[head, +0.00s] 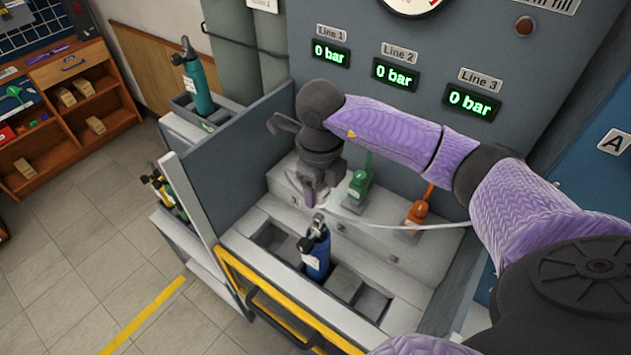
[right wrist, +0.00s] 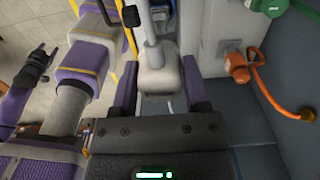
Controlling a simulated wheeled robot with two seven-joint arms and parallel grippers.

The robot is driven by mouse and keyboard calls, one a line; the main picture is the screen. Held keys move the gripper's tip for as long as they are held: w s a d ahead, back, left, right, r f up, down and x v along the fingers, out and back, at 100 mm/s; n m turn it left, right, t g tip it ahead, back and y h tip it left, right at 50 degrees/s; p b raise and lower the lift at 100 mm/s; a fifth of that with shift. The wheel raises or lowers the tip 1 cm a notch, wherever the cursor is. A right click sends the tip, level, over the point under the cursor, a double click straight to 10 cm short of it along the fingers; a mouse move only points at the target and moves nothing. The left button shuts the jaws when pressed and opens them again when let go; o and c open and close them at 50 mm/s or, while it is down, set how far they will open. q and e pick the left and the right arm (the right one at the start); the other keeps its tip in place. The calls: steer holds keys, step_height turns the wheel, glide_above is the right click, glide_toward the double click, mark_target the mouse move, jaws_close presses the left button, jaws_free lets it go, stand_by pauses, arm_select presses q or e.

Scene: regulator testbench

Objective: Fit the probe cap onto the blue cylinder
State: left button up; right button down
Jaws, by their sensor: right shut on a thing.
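The blue cylinder (head: 317,255) stands upright in a slot of the bench, with a dark-and-silver valve on top. My right gripper (head: 316,200) is shut on the pale grey probe cap, mostly hidden by the fingers in the head view. In the right wrist view the cap (right wrist: 160,82) sits between the purple fingertips, with a pale stem in line with it. The cap is above and behind the cylinder's valve, apart from it in the head view. In the right wrist view a dark shape at the left may be my left gripper; its state is unclear.
A green fitting (head: 358,188) and an orange fitting (head: 418,215) stand on the raised ledge behind. A thin white hose (head: 400,226) crosses it. A grey side panel (head: 240,150) closes the bench's left; a yellow bar (head: 270,310) runs along its front. Slots beside the cylinder look empty.

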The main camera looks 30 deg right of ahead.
mark_target(318, 216)
steer(key=shift+f+b, duration=0.45)
steer(key=shift+f, duration=0.35)
step_height(318, 216, down, 2)
steer(key=shift+b, duration=0.85)
steer(key=shift+f+b, duration=0.3)
steer(key=shift+f, duration=0.1)
arm_select(q)
steer(key=f, duration=0.1)
steer(key=a+f, duration=0.1)
steer(key=f, duration=0.1)
steer(key=shift+w+a+f, duration=0.1)
steer(key=shift+w, duration=0.05)
arm_select(e)
steer(key=shift+r, duration=0.1)
arm_select(q)
steer(key=shift+d, duration=0.45)
steer(key=shift+a+f, duration=0.15)
steer(key=shift+f, duration=0.1)
arm_select(e)
steer(key=shift+f, duration=0.25)
steer(key=shift+f, duration=0.2)
arm_select(q)
steer(key=shift+a+f+b, duration=0.2)
steer(key=shift+a+b, duration=0.1)
